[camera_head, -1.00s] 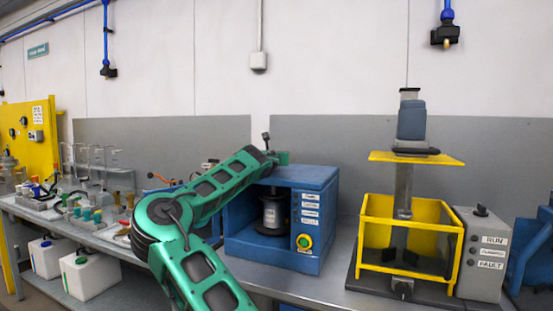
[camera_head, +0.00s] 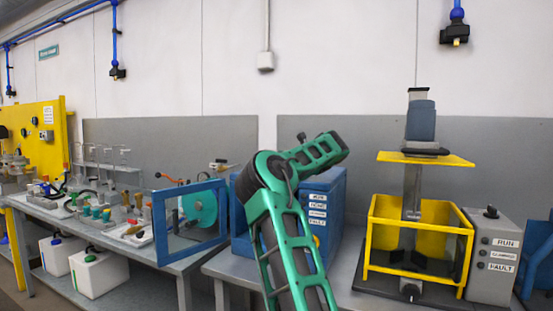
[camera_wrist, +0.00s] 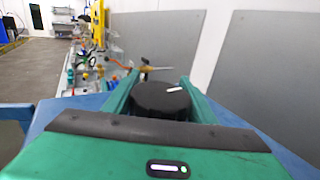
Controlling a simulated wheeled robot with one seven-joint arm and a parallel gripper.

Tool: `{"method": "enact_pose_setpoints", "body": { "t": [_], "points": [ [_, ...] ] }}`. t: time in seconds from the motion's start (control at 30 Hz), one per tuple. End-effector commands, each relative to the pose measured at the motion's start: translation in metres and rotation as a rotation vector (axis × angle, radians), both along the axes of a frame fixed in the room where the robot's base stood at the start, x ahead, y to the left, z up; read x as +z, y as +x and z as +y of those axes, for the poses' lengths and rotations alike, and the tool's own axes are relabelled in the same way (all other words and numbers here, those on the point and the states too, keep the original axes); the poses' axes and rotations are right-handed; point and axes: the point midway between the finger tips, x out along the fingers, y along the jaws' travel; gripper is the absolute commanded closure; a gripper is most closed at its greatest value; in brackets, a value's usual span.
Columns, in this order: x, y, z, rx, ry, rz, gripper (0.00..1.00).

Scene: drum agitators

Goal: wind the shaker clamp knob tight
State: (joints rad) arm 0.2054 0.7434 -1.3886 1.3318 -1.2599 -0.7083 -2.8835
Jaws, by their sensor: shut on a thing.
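The blue shaker (camera_head: 337,196) stands on the bench in the head view, partly hidden behind my green arm. In the wrist view, the black round clamp knob (camera_wrist: 160,97) with a white mark on its top sits between the green fingers of my gripper (camera_wrist: 161,84). My gripper is shut on the knob, one finger on each side. The white mark points to the right and slightly up. The blue top of the shaker (camera_wrist: 50,108) shows beside my gripper. The head view does not show the fingers or the knob clearly.
A blue-framed clear door (camera_head: 222,221) stands open left of the shaker, with a teal disc (camera_head: 200,210) behind it. A yellow guarded mixer (camera_head: 415,235) and a grey control box (camera_head: 494,255) stand to the right. A grey panel (camera_head: 375,150) is behind.

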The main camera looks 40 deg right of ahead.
Motion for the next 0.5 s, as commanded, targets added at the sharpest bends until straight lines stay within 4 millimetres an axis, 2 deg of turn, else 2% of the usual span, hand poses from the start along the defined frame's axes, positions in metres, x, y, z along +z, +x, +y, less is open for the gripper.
{"method": "enact_pose_setpoints", "body": {
  "t": [0.5],
  "points": [
    [0.0002, 0.0013, 0.0095, 0.233, 0.001, 0.000, 0.71]
  ]
}}
